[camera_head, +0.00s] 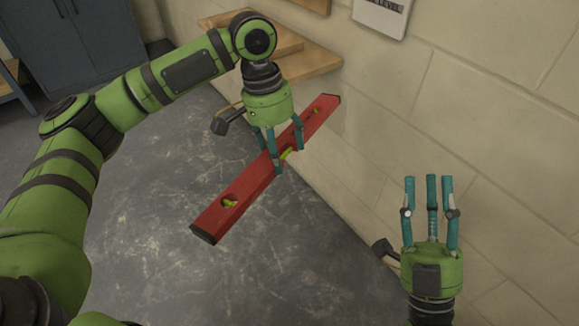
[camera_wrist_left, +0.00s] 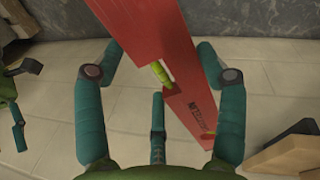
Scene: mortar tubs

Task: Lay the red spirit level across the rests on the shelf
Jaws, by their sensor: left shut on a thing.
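The red spirit level (camera_head: 255,181) is held in the air, slanting from lower left to upper right, with dark end caps and yellow-green vials. My left gripper (camera_head: 284,156) is shut on it near its middle, with teal fingers on both sides. In the left wrist view the level (camera_wrist_left: 180,65) runs between the fingers. The wooden shelf (camera_head: 312,62) is on the wall behind my left gripper, which partly hides it; I cannot make out the rests. My right gripper (camera_head: 432,184) is empty, its fingers spread, at the lower right.
A pale block wall (camera_head: 480,110) runs along the right side. A white panel (camera_head: 381,15) hangs on it above the shelf. A dark blue-grey cabinet (camera_head: 75,40) stands at the back left. The scuffed grey floor (camera_head: 150,260) below the level is clear.

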